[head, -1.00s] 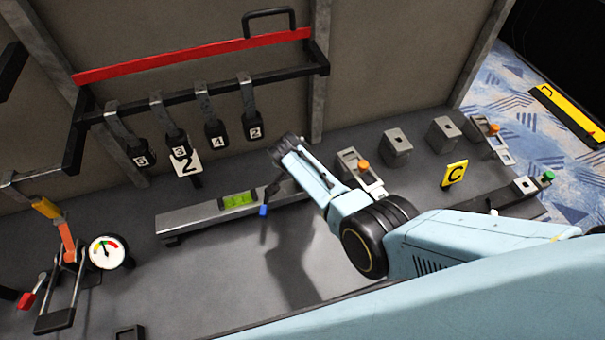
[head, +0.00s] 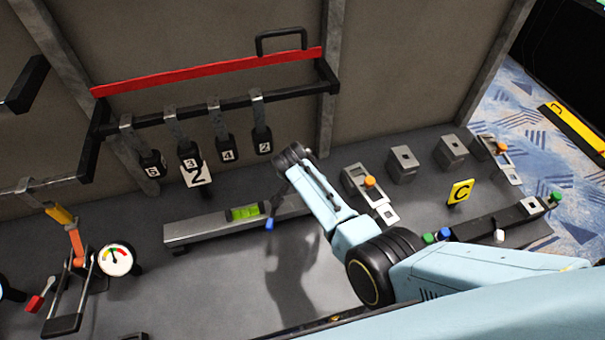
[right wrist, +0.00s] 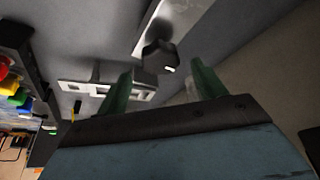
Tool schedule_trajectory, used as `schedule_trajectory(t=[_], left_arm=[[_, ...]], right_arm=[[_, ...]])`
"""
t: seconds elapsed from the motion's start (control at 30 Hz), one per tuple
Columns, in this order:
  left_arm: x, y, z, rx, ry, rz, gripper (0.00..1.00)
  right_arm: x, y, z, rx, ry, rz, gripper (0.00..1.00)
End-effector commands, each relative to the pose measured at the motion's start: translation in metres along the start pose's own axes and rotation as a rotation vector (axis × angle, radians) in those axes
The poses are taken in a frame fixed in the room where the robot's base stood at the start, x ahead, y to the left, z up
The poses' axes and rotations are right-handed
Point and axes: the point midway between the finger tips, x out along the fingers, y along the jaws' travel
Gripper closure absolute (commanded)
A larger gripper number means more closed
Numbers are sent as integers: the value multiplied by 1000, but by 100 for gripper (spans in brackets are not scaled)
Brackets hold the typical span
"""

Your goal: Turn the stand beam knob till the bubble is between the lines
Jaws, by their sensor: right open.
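The stand beam (head: 195,228) is a long grey bar on the bench in the head view. A bright green bubble vial (head: 245,212) sits on top of it. The bubble and lines are too small to read. A dark knob (right wrist: 160,56) shows in the right wrist view, by the end of the grey bar. My right gripper (right wrist: 163,82) is open, its two green fingers on either side of the view. The knob appears ahead of the gap between them, not gripped. In the head view, my right arm covers the beam's right end. My left gripper is out of view.
A thin dark piece with a blue tip (head: 269,223) hangs by the beam's front. Numbered hanging tags (head: 190,154) are behind it. Bench front is fairly clear.

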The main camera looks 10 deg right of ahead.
Motion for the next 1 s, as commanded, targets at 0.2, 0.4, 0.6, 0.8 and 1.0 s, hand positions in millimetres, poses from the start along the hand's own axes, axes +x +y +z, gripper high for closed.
schedule_trajectory(t=[0.2,0.4,0.6,0.8,1.0], left_arm=[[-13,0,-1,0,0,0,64],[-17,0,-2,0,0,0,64],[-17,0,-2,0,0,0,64],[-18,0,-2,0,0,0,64],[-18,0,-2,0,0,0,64]], right_arm=[[-43,0,0,1,-2,-4,31],[-75,0,1,1,-3,-2,31],[-93,1,1,0,-2,0,31],[-96,1,1,0,-3,2,31],[-96,1,1,0,-3,2,31]])
